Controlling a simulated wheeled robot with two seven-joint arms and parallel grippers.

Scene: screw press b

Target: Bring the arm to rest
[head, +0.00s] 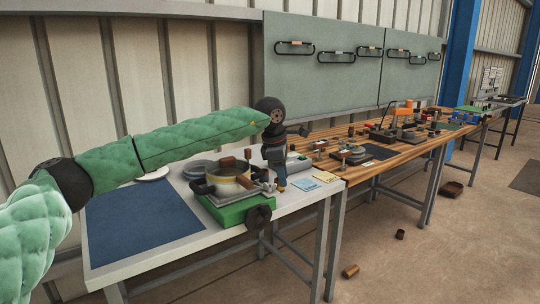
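My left arm (195,141), in a green quilted sleeve, reaches in from the left across the white bench and ends in a dark wrist. My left gripper (279,187) points down at the right side of a green-based device (241,210), which seems to be the screw press. I cannot tell whether the gripper touches it or whether its fingers are open or shut. The device has a round pale part, brown knobs and a black handwheel (259,217). My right gripper is not in view.
A blue mat (143,222) lies on the white bench (110,274). Sticky notes (326,177) lie at its right end. A wooden bench (402,153) crowded with tools stands beyond. A brown cylinder (350,271) lies on the floor. A pegboard panel (322,85) is behind.

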